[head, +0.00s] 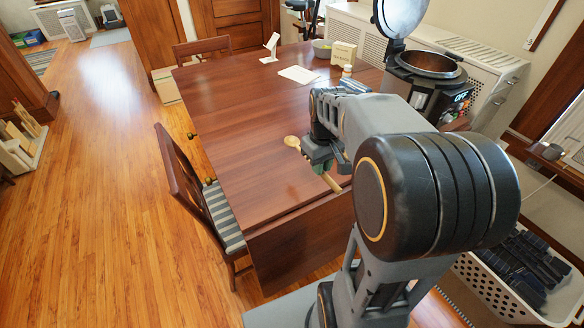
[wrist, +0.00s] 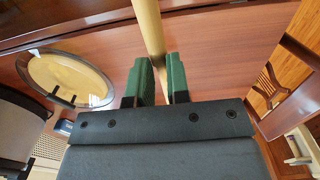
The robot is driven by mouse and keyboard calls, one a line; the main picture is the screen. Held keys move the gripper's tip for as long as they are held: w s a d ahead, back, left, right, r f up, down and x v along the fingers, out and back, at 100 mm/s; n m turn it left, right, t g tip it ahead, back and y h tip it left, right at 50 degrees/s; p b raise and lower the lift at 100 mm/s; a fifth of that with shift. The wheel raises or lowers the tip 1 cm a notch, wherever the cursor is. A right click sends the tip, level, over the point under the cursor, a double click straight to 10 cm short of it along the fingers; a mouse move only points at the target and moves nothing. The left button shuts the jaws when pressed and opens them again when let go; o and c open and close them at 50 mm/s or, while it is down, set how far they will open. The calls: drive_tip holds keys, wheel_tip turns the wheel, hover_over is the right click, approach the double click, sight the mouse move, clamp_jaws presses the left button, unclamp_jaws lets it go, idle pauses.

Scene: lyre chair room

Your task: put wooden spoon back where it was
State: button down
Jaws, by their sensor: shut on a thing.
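The wooden spoon (head: 291,142) is held in my gripper (head: 322,160) over the near part of the wooden table. In the head view its round end sticks out to the left of the gripper and its handle (head: 331,182) shows below the jaws. In the wrist view the pale spoon shaft (wrist: 149,28) passes between the green fingers of my gripper (wrist: 158,68), which are shut on it. Part of the spoon is hidden by the gripper and arm.
The table (head: 235,130) is mostly clear. At its far side are a white card (head: 298,74), a small box (head: 343,53) and a green bowl (head: 321,48). An open-lidded cooker (head: 428,80) stands to the right. A chair (head: 205,200) stands at the left edge.

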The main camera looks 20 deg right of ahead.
drive_tip(key=shift+a, duration=0.1)
drive_tip(key=shift+w, duration=0.1)
drive_tip(key=w+f, duration=0.4)
drive_tip(key=w, duration=0.5)
hover_over(298, 169)
drive_tip(key=s, duration=0.1)
wheel_tip(298, 169, down, 5)
drive_tip(key=shift+s+r+b, duration=0.1)
drive_tip(key=shift+r+b, duration=0.05)
drive_tip(key=shift+b, duration=0.15)
drive_tip(key=f, duration=0.1)
drive_tip(key=w+f, duration=0.1)
drive_tip(key=f, duration=0.1)
drive_tip(key=shift+s+f, duration=0.1)
drive_tip(key=shift+f, duration=0.4)
drive_tip(key=c, duration=1.3)
unclamp_jaws()
drive_tip(key=shift+f, duration=0.1)
drive_tip(key=shift+c, duration=0.2)
drive_tip(key=shift+o, duration=1.3)
